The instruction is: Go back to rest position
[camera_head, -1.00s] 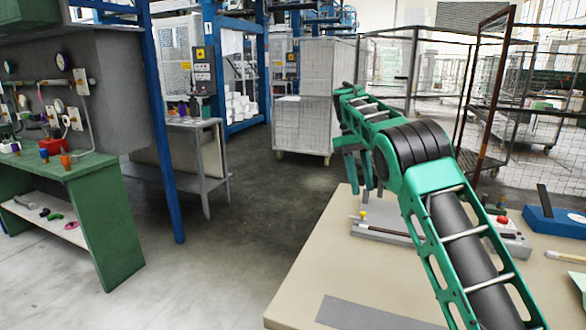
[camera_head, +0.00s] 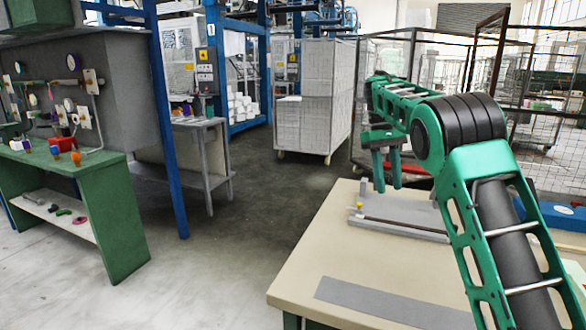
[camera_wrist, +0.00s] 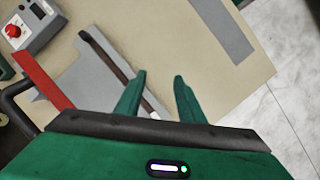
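My gripper (camera_head: 387,170) is green and hangs pointing down over the back part of the beige table (camera_head: 300,277). In the wrist view my gripper (camera_wrist: 158,80) shows its two fingers apart, with nothing between the tips. It is open and empty, and above the tabletop. A grey plate fixture with a dark bar (camera_wrist: 108,57) lies on the table below it. My forearm covers part of the table's right side in the head view.
A grey strip (camera_head: 390,302) lies near the table's front edge. A blue object (camera_head: 562,216) sits at the right. A control box with a red knob (camera_wrist: 22,30) shows in the wrist view. A green workbench (camera_head: 115,215) stands left, with clear floor (camera_head: 240,220) between.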

